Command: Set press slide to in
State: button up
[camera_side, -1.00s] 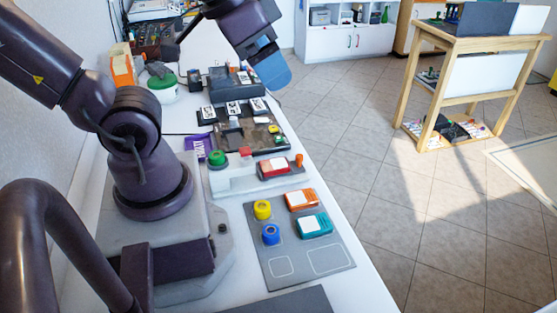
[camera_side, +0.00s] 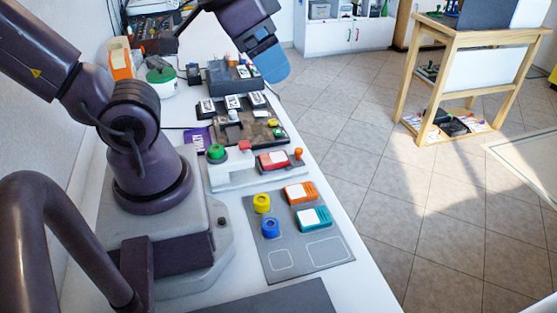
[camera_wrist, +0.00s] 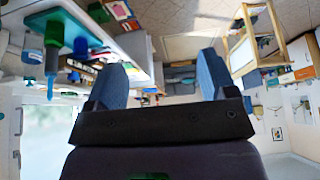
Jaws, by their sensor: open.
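My gripper (camera_side: 269,62) is raised above the far part of the table, with blue fingers pointing down and right. In the wrist view my gripper (camera_wrist: 160,78) shows two blue fingers wide apart with nothing between them. A pale grey fixture (camera_side: 233,179) on the table carries a green knob (camera_side: 216,151), a red block (camera_side: 244,146), a red-and-white piece (camera_side: 273,161) and an orange knob (camera_side: 298,153). I cannot tell for sure which part is the press slide or what its setting is. My gripper is well apart from this fixture.
A grey mat (camera_side: 285,238) holds yellow and blue rings and orange and teal boxes. A dark tray (camera_side: 255,133) with small parts and a dark block (camera_side: 235,78) stand farther back. A green-lidded tub (camera_side: 161,82) is at the left. The table's right edge drops to tiled floor.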

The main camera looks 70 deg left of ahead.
jog(key=c, duration=0.3)
jog(key=shift+w+a+f, duration=0.1)
jog(key=shift+a+f, duration=0.15)
jog(key=shift+f, duration=0.05)
jog(key=shift+c, duration=1.3)
jog(key=n+g, duration=0.4)
jog(key=g, duration=0.2)
send_over(299, 149)
notch_tip(299, 149, down, 18)
notch_tip(299, 149, down, 13)
grip_shut()
